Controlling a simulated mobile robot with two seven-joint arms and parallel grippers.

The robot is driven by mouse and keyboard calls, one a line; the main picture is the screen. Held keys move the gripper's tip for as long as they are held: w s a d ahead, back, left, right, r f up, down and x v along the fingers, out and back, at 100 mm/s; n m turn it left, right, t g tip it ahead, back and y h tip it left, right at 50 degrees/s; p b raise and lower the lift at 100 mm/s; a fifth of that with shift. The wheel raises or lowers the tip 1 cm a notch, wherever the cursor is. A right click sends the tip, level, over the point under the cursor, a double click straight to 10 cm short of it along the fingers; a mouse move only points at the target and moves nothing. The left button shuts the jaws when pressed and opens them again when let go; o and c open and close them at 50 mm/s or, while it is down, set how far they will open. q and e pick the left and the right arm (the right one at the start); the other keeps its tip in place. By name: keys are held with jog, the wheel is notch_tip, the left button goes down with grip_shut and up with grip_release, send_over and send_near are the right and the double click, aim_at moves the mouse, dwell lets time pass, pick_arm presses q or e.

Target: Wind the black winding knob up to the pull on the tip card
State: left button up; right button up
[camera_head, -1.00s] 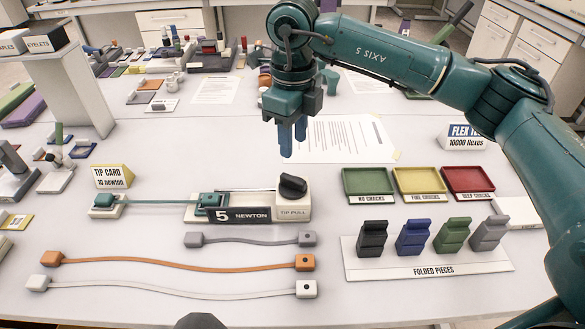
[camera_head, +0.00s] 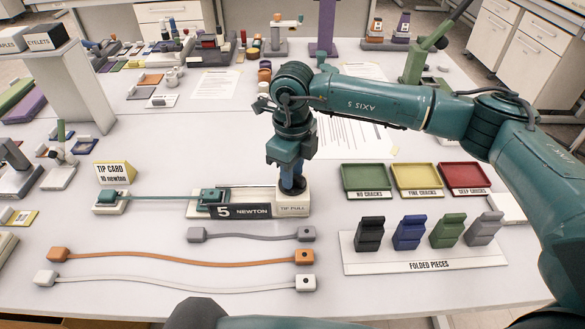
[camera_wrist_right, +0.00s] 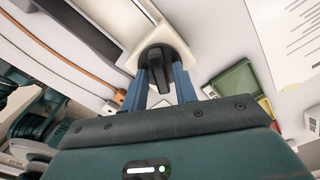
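The yellow tip card (camera_head: 115,173) stands at the left and reads "10 newton". The tip pull tester (camera_head: 262,196) has a plate reading "5 NEWTON" (camera_head: 243,211). A strap runs left from its teal clamp (camera_head: 213,198) to another teal clamp (camera_head: 107,196). My left gripper is out of view.
Grey, orange (camera_head: 180,257) and white straps lie in front of the tester. Green, yellow and red trays (camera_head: 463,190) and the folded pieces board (camera_head: 420,262) are to the right. A paper sheet (camera_head: 345,138) lies behind my right gripper.

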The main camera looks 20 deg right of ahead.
grip_shut()
jog(key=shift+f+m+b, duration=0.2)
jog(key=shift+m+b, duration=0.4)
jog(key=shift+b, duration=0.1)
jog(key=shift+r+m+b, duration=0.2)
jog(key=shift+m+b, duration=0.15)
jog(key=shift+m, duration=0.65)
jog(key=shift+o, duration=1)
grip_release()
notch_tip(320, 180, up, 13)
jog(key=b, duration=0.2)
jog(key=shift+r, duration=0.1)
